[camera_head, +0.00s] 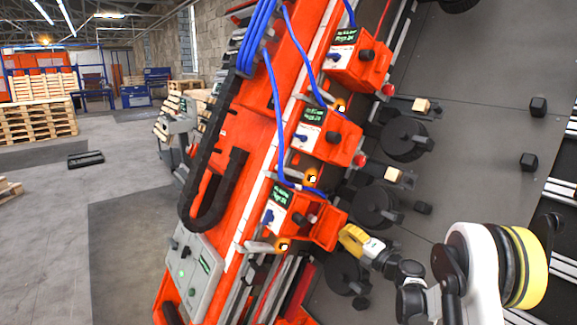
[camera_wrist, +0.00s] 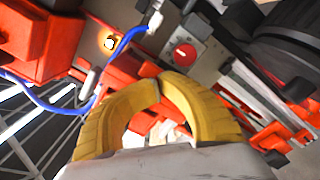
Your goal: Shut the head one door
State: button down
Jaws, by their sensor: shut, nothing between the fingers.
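Three orange head units sit in a row along the tilted orange gantry beam: an upper one (camera_head: 366,68), a middle one (camera_head: 340,135) and a lowest one (camera_head: 325,228). Each has a dark label with green text too small to read surely, so I cannot tell which is head one. Their doors cannot be told surely open or shut. My gripper (camera_head: 349,236), with yellow fingers, is just right of the lowest unit; contact is unclear. In the wrist view, my gripper (camera_wrist: 160,84) has its fingertips together and empty, in front of orange housing (camera_wrist: 118,72).
Blue hoses (camera_head: 276,105) loop over the beam, and a hose (camera_wrist: 50,104) crosses the wrist view. A red knob (camera_wrist: 184,55) is beyond the fingers. A grey control panel (camera_head: 190,275) stands lower left. Dark round parts (camera_head: 404,138) line the right side. Open floor (camera_head: 125,175) lies left.

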jog(key=p, duration=0.1)
send_near(315, 225)
jog(key=shift+s+a+r, duration=0.3)
jog(key=shift+a+r, duration=0.5)
jog(key=shift+a, duration=0.1)
jog(key=shift+s+a+r, duration=0.3)
jog(key=shift+a+r, duration=0.45)
jog(key=shift+a, duration=0.2)
jog(key=shift+w, duration=0.1)
jog(key=shift+x, duration=2.25)
jog(key=b+v, duration=0.1)
jog(key=v, duration=0.7)
jog(key=shift+s+d, duration=0.25)
jog(key=shift+s, duration=0.05)
